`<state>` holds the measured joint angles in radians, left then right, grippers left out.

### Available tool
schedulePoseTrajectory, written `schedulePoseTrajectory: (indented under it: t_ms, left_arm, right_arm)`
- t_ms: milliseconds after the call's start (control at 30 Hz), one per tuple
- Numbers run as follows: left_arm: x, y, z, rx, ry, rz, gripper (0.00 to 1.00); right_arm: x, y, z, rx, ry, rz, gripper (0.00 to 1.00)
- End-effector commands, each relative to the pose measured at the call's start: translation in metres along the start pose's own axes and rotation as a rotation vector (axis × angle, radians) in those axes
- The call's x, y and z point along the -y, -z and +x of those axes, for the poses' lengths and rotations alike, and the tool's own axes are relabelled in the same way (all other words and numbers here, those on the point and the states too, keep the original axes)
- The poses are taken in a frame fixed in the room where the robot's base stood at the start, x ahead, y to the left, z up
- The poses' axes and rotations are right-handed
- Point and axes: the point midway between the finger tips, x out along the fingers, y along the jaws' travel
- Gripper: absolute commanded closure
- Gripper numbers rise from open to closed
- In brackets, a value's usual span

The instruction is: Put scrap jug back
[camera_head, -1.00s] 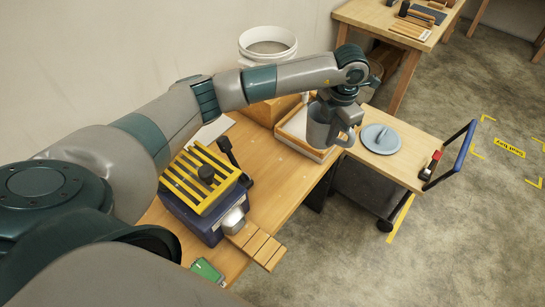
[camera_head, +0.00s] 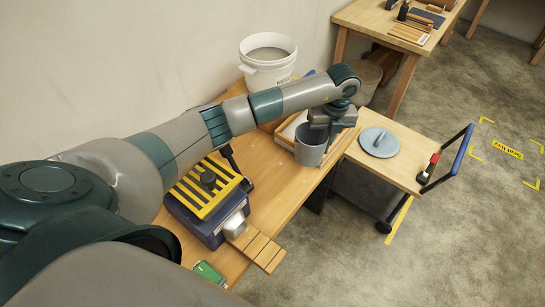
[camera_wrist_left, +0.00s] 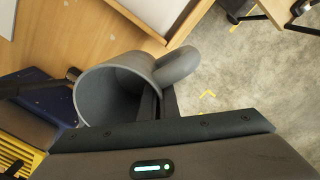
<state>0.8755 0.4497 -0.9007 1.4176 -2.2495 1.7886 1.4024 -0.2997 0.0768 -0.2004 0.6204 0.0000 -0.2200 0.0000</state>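The scrap jug (camera_head: 309,150) is a grey, open-topped jug with a loop handle. It hangs upright or nearly so below my left gripper (camera_head: 324,122), over the near edge of a shallow wooden tray by the bench edge. In the left wrist view, the jug (camera_wrist_left: 100,97) shows its empty-looking inside, and its handle (camera_wrist_left: 180,66) points up and right. The fingers of my left gripper (camera_wrist_left: 160,103) are shut on the jug near the handle; the exact contact is partly hidden. Whether the jug's base touches anything is unclear. My right gripper is not in view.
The shallow tray (camera_head: 284,142) lies on the bench (camera_head: 270,200). A blue machine with a yellow grille (camera_head: 203,190) stands nearer. A white bucket (camera_head: 267,68) stands behind. A cart (camera_head: 405,172) beside the bench carries a round grey lid (camera_head: 379,142).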

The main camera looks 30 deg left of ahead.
Motion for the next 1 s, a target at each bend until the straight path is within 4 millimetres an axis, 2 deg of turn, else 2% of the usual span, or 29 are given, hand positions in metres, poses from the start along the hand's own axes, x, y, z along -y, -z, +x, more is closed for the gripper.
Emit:
schedulePoseTrajectory:
  t_ms: [267, 800, 1000]
  left_arm:
    - [-0.010, -0.004, 0.008, 0.000, -0.001, 0.000, 1.00]
    - [-0.093, -0.034, 0.068, 0.000, -0.001, 0.000, 1.00]
    - [-0.106, -0.039, 0.075, 0.001, 0.000, 0.002, 1.00]
  right_arm:
    - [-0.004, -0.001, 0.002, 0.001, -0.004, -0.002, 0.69]
    - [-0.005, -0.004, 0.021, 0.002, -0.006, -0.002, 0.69]
    - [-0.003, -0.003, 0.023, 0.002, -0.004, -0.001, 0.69]
